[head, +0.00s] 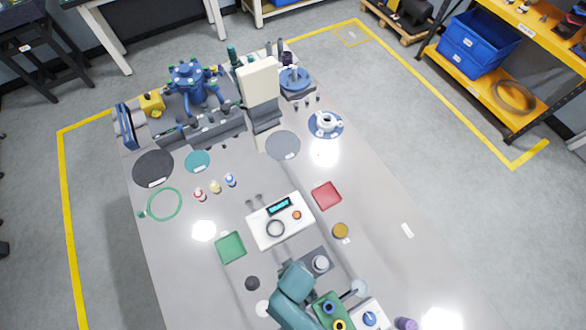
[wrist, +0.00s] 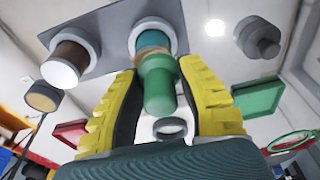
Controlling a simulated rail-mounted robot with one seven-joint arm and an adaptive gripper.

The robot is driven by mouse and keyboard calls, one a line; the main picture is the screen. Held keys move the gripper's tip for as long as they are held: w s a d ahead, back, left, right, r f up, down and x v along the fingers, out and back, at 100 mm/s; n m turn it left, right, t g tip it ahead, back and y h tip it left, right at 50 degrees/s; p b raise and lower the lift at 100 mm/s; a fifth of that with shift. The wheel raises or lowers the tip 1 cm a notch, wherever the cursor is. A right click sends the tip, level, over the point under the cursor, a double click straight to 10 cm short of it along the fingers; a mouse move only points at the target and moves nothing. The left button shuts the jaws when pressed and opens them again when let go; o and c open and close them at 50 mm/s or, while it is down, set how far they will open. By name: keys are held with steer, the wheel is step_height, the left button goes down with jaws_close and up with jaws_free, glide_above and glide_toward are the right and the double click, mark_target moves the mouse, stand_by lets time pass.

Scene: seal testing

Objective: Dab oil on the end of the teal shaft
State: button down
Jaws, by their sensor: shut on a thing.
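In the wrist view my gripper (wrist: 158,78) has yellow fingers closed on a green rounded tool (wrist: 159,92). A tan band shows at the tool's far end. Right beyond it is the teal shaft (wrist: 152,40), seated in a light grey collar on a dark grey plate (wrist: 110,32). The tan end overlaps the shaft in the picture; I cannot tell whether they touch. A brown shaft (wrist: 68,62) in a second collar stands beside it. In the head view my arm hides the gripper, the tool and the teal shaft; part of the plate (head: 313,253) shows.
A white instrument with a display (head: 270,238) stands behind the plate, between a green tray (head: 230,247) and a red tray (head: 326,195). A gold disc (head: 341,230) and a dark knob (head: 252,283) are nearby. A green holder (head: 332,310) with coloured rings is close to my arm.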

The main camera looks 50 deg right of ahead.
steer(key=shift+s, duration=0.1)
steer(key=shift+s+d+p, duration=0.15)
steer(key=shift+d+p, duration=0.2)
steer(key=shift+d, duration=0.15)
steer(key=shift+a, duration=0.1)
steer(key=shift+a, duration=0.15)
step_height(320, 180, up, 6)
steer(key=p, duration=0.7)
steer(key=shift+r, duration=0.1)
